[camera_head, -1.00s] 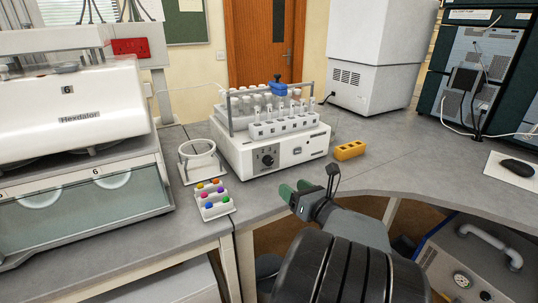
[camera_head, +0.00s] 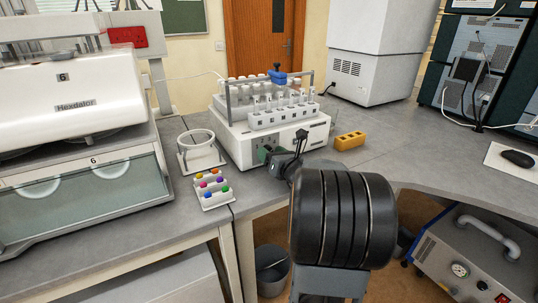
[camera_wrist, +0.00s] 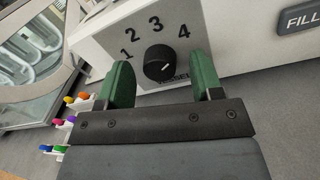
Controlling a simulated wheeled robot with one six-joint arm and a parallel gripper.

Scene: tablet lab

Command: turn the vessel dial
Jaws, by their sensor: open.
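The vessel dial (camera_wrist: 159,64) is a round black knob on the pale front panel, with the numbers 1 to 4 above it and a partly hidden "VESSEL" label below. Its light pointer line slants up and right, toward the 4 side. My gripper (camera_wrist: 163,80) has green fingers, one on each side of the dial in the wrist view, apart and with the knob showing between them. I cannot tell whether they touch it. In the head view my gripper (camera_head: 266,153) is at the front of the white sampler unit (camera_head: 313,136) and hides the dial.
A rack of vials (camera_head: 283,115) sits on the unit. Left of it are a white ring stand (camera_head: 199,158) and a tray of coloured caps (camera_head: 212,195). A yellow block (camera_head: 349,140) lies on the right. A "FILL" button (camera_wrist: 301,20) is right of the dial.

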